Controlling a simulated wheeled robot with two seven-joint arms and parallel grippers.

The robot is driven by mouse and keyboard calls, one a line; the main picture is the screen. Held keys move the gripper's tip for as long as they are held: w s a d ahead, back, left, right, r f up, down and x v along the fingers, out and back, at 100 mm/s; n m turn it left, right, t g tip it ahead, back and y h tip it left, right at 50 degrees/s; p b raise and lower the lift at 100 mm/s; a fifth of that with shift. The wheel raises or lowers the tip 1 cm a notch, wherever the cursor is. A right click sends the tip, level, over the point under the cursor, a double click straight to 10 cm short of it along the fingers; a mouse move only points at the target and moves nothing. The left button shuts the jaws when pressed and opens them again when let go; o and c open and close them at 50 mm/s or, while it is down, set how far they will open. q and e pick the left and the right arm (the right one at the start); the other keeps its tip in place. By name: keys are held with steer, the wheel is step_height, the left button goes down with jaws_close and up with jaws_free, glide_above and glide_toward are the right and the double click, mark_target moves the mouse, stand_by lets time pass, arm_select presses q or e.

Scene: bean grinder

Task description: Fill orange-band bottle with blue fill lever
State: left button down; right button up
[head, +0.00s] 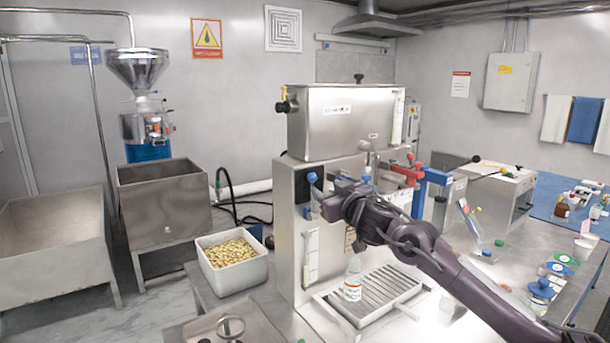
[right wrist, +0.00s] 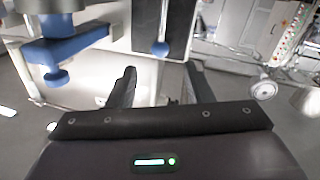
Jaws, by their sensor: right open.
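The bottle (head: 352,281), clear with an orange-and-white label band, stands upright on the slatted drip tray (head: 402,283) of the steel filling machine. A blue ball knob (head: 312,177) shows at the front left of the machine. My left gripper is out of view.
A blue bracket-like part (right wrist: 62,50) is left of the fingers in the wrist view. Red (head: 408,172) and blue (head: 420,193) fittings are behind my right arm. A white bin of beans (head: 230,254) stands left of the machine. Several small items are on the right-hand bench.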

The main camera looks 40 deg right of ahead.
mark_target(314, 179)
steer(key=x, duration=0.1)
steer(key=p+x, duration=0.1)
steer(key=x, duration=0.1)
steer(key=shift+w+a+r+p, duration=0.1)
steer(key=shift+w+r+p, duration=0.15)
steer(key=shift+r+p, duration=0.1)
steer(key=shift+w+f, duration=0.1)
steer(key=shift+w, duration=0.45)
steer(key=shift+w+d+p, duration=0.2)
steer(key=shift+d+p, duration=0.2)
steer(key=shift+p, duration=0.05)
steer(key=shift+w+d+p, duration=0.35)
steer(key=shift+w+p, duration=0.05)
steer(key=shift+p, duration=0.1)
steer(key=shift+w+f+p, duration=0.15)
steer(key=shift+w+p, duration=0.2)
steer(key=shift+w, duration=0.5)
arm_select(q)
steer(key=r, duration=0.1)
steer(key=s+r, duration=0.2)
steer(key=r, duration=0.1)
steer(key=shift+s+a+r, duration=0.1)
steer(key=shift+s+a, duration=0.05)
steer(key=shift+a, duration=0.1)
